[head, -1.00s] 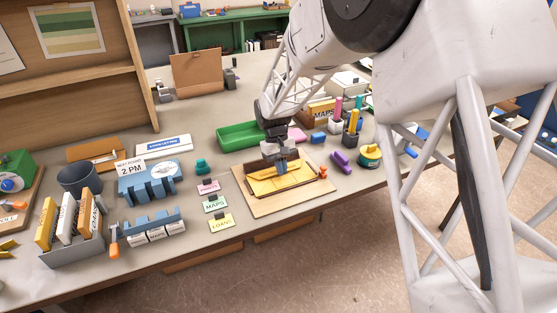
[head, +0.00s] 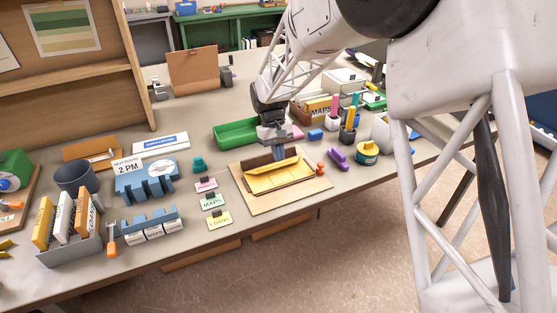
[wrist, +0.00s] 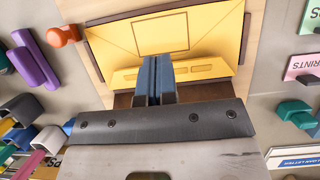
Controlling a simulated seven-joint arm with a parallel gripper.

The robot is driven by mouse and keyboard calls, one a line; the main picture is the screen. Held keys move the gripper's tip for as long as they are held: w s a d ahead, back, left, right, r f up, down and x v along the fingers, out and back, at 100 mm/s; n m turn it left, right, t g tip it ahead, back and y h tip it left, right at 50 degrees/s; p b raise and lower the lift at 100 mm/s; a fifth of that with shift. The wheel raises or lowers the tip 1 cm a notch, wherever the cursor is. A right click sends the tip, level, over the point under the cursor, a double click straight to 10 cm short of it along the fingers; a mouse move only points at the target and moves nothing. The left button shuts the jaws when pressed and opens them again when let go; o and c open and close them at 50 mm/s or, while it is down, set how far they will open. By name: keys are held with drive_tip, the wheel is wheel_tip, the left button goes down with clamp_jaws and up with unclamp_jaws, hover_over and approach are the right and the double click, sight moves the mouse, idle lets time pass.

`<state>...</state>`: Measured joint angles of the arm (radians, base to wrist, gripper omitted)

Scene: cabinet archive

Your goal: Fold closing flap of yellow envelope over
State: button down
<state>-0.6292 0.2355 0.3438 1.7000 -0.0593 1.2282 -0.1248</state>
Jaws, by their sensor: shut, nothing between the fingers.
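The yellow envelope (head: 272,178) lies on a pale wooden board (head: 240,200) at the table's front. It also shows in the wrist view (wrist: 120,38), with brown edges, crease lines and an outlined rectangle. A yellow strip with slot-like marks, seemingly the flap (wrist: 205,71), runs along its edge nearest my gripper and looks raised or tilted. My gripper (head: 278,158) is at the envelope's back edge, fingers pointing down. In the wrist view its blue fingers (wrist: 157,62) are together, empty, and overlap the strip. I cannot tell whether they touch it.
A green tray (head: 236,133) stands behind the board. An orange peg-like piece (head: 320,168), a purple piece (head: 338,158) and a yellow-and-green round container (head: 367,153) are to the right. Small label cards (head: 212,201) lie left of the board.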

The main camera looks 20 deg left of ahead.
drive_tip(key=shift+r, duration=1.65)
drive_tip(key=shift+r, duration=0.15)
drive_tip(key=v, duration=0.7)
drive_tip(key=shift+r, duration=0.25)
drive_tip(key=shift+w, duration=0.1)
drive_tip(key=s+d+r+m+t+y, duration=0.1)
drive_tip(key=s+d+r, duration=0.2)
drive_tip(key=d, duration=0.6)
drive_tip(key=s+d+r+m+y, duration=0.1)
drive_tip(key=s+d+r+m, duration=0.2)
drive_tip(key=d, duration=0.6)
drive_tip(key=s+d+r+t, duration=0.1)
drive_tip(key=s+d+r, duration=0.3)
drive_tip(key=d, duration=0.5)
drive_tip(key=s+d+f+m+t, duration=0.1)
drive_tip(key=s+d+f+m, duration=0.1)
drive_tip(key=s+d, duration=0.7)
drive_tip(key=s+d+f+m+t, duration=0.2)
drive_tip(key=s+d, duration=0.7)
drive_tip(key=s, duration=0.5)
drive_tip(key=shift+s+d+m+t+y, duration=0.2)
drive_tip(key=shift+s+m+t+y, duration=0.15)
drive_tip(key=shift+m, duration=0.25)
